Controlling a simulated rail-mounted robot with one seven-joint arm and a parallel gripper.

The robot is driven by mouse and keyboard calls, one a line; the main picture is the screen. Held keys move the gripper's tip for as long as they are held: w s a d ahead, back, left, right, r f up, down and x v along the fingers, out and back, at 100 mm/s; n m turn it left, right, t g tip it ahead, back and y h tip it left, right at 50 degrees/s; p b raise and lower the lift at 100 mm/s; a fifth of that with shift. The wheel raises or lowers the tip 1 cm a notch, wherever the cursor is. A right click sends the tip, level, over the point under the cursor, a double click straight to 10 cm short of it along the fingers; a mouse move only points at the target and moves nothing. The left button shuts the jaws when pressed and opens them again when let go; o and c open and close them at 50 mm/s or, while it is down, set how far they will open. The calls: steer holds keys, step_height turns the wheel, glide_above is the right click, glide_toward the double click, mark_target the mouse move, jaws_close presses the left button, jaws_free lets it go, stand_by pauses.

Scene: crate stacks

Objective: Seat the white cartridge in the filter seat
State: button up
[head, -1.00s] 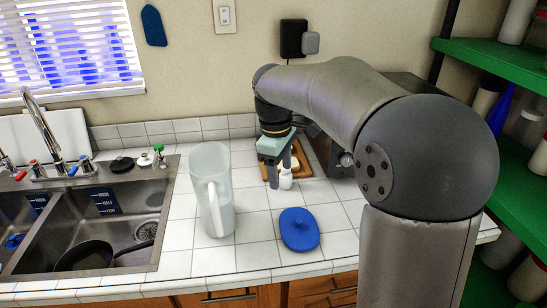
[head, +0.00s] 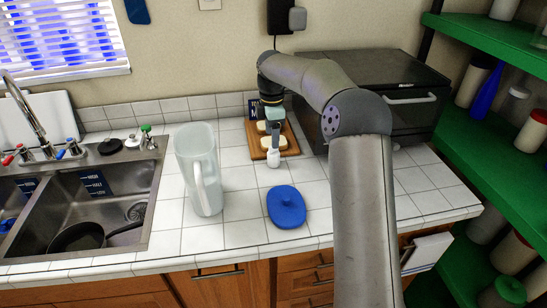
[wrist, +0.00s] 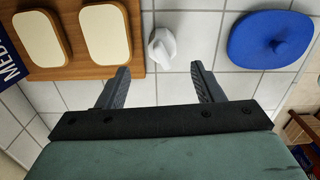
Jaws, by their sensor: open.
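The white cartridge (head: 273,159) stands on the white tiled counter in front of the wooden board. In the wrist view the cartridge (wrist: 162,47) lies just beyond my fingertips, about midway between them and apart from both. My gripper (head: 275,143) is open and empty, behind and above the cartridge in the head view; its two fingers also show in the wrist view (wrist: 160,72). A translucent pitcher (head: 199,172) with a handle stands upright and uncovered to the left.
A blue lid (head: 286,207) lies on the counter in front of the cartridge. The wooden board (head: 256,155) carries bread-like slices, with a dark blue sign (head: 257,107) behind. A sink (head: 70,210) is at left, a dark oven (head: 385,85) at right. Tiles between pitcher and lid are clear.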

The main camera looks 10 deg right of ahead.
mark_target(274, 151)
steer(key=shift+s+d+f+p, duration=0.15)
steer(key=shift+f+p, duration=0.15)
steer(key=shift+f, duration=1.65)
steer(key=shift+d+f+p, duration=0.1)
steer(key=shift+f+p, duration=0.2)
steer(key=shift+f, duration=1.65)
steer(key=c, duration=1.1)
